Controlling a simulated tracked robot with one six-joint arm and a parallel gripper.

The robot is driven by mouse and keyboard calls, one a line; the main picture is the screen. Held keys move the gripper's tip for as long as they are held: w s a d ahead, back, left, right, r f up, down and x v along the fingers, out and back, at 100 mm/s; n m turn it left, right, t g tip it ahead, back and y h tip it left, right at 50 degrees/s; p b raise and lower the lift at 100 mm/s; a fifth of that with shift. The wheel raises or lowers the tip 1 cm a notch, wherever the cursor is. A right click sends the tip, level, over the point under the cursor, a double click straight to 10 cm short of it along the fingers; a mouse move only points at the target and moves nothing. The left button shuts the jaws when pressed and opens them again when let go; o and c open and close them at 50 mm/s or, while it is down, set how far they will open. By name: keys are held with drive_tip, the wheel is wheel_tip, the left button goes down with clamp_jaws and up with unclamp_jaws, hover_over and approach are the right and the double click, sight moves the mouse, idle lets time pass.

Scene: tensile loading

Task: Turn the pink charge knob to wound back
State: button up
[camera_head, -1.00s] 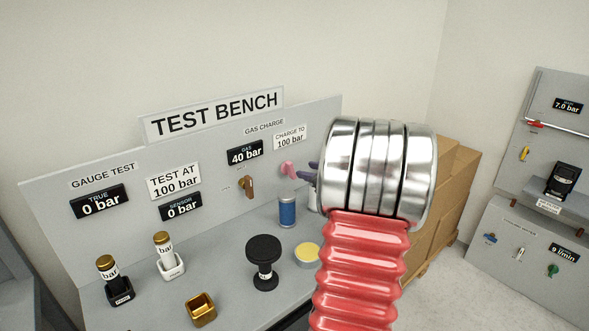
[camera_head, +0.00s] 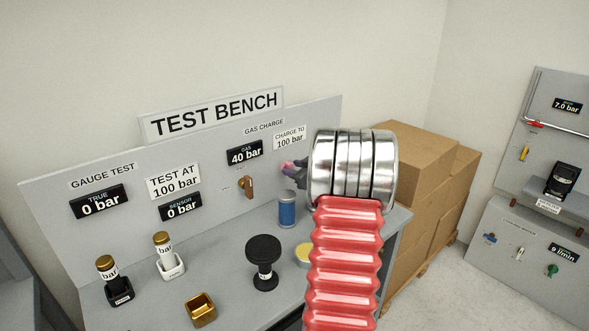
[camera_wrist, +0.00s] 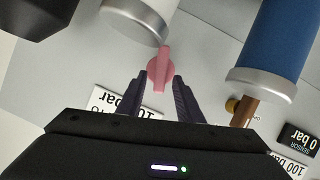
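The pink charge knob (camera_head: 288,166) sits on the upright panel of the test bench, below the "CHARGE TO 100 bar" label. The gas display (camera_head: 245,152) reads 40 bar.
A brown lever (camera_head: 247,186) is on the panel left of the knob. A blue cylinder (camera_head: 287,209) stands on the bench below it, and a white cylinder (camera_wrist: 140,18) is close by in the wrist view. Cardboard boxes (camera_head: 425,190) stand to the right of the bench.

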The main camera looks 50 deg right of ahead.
drive_tip(key=shift+c, duration=0.5)
clamp_jaws()
drive_tip(key=shift+d, duration=0.15)
